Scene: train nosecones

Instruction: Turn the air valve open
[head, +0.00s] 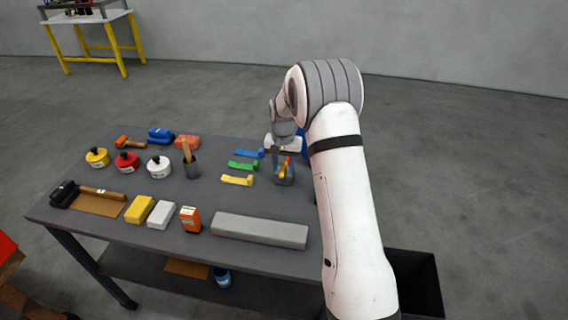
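A small grey fixture with a yellow-orange upright part (284,174) stands near the right end of the dark table. It may be the air valve, but it is too small to tell, and I cannot make out its handle position. My gripper (285,153) is just above and behind it, pointing down. My wrist hides part of that area, and the fingertips are too small to show whether they are open, or touching the fixture.
The dark table (205,205) holds blue, green and yellow strips (242,166) left of my gripper. A long grey bar (259,231) lies at the front. Cans, blocks, a brush and a cup (192,168) fill the left. A dark open bin (418,280) is at the right.

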